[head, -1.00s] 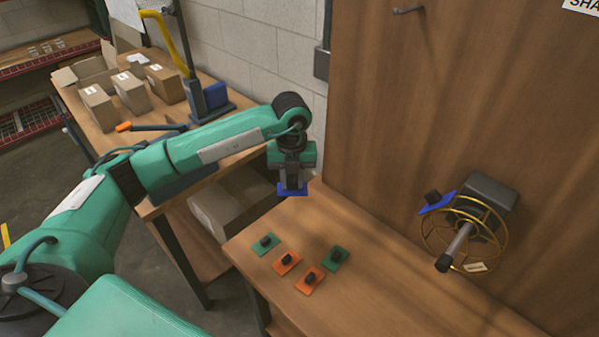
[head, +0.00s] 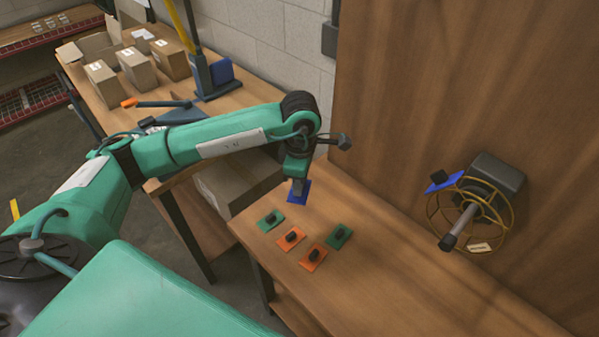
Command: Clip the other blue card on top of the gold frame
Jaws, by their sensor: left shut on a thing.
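The gold frame (head: 427,211) is a round wire cage on a dark wall mount with a grey rod (head: 458,227) sticking out of its middle. One blue card (head: 445,182) with a black knob sits at the frame's upper left edge. My left gripper (head: 298,187) points down and is shut on the other blue card (head: 304,193), over the back left of the wooden bench. The gripper partly hides this card, and the frame is well to its right. My right gripper is not in view.
Two green cards (head: 271,220) (head: 339,236) and two orange cards (head: 291,238) (head: 313,257), each with a black knob, lie on the bench (head: 400,275). The bench's right part is clear. A wooden panel (head: 415,90) stands behind. Boxes (head: 137,68) sit on the table at left.

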